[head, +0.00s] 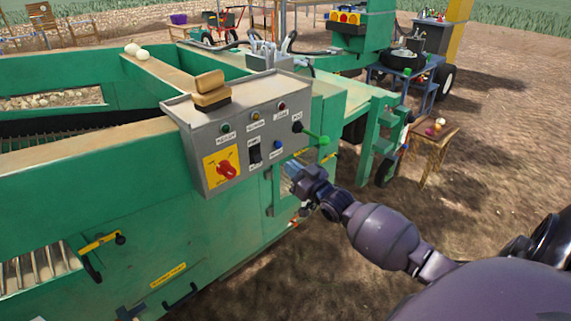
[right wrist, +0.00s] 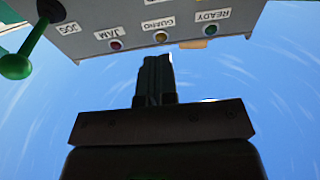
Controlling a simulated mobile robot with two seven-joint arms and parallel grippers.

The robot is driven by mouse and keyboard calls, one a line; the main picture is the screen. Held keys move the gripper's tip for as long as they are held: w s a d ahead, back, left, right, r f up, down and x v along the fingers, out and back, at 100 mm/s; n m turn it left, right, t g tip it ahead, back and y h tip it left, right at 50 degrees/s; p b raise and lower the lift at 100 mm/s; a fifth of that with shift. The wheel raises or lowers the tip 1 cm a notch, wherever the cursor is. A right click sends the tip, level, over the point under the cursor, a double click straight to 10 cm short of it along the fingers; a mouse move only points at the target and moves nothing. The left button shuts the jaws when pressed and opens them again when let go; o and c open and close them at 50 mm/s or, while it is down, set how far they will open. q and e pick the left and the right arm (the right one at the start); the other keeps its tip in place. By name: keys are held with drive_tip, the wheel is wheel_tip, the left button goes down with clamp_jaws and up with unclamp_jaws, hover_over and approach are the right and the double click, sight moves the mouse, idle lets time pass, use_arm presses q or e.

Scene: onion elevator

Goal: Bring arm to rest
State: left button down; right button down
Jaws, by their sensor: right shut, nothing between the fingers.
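My right arm reaches in from the lower right in the head view. Its gripper (head: 291,170) is beside the lower right edge of the grey control box (head: 196,132), in front of the green machine. In the right wrist view the gripper's fingers (right wrist: 155,75) are together and empty, below the upside-down panel (right wrist: 130,15). The panel's green-knobbed lever (right wrist: 16,66) shows at the left of that view and apart from the fingers. In the head view the lever's green knob (head: 323,141) stands just above and right of the gripper. My left gripper is not in view.
The green machine (head: 140,235) fills the left side. The box carries a red rotary switch (head: 227,169) on a yellow plate, and a brown sponge-like block (head: 210,90) on top. A small wooden table (head: 430,143) stands at right. Bare soil (head: 490,110) lies open at right.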

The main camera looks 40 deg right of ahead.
drive_tip(key=shift+s, duration=0.35)
idle(0.3)
drive_tip(key=s+a+f+n+g, duration=0.3)
drive_tip(key=s+a+f+g, duration=0.2)
drive_tip(key=s+a+f, duration=0.55)
drive_tip(key=s+a+f+m+g+h, duration=0.1)
drive_tip(key=s+a+f+g, duration=0.1)
drive_tip(key=s, duration=0.7)
drive_tip(key=s+a+f+m+g, duration=0.1)
drive_tip(key=s+a+f, duration=0.3)
drive_tip(key=s, duration=0.5)
drive_tip(key=shift+s+a+f+m+g+h, duration=0.15)
drive_tip(key=shift+s+f+m+g+h, duration=0.25)
drive_tip(key=shift+f, duration=0.5)
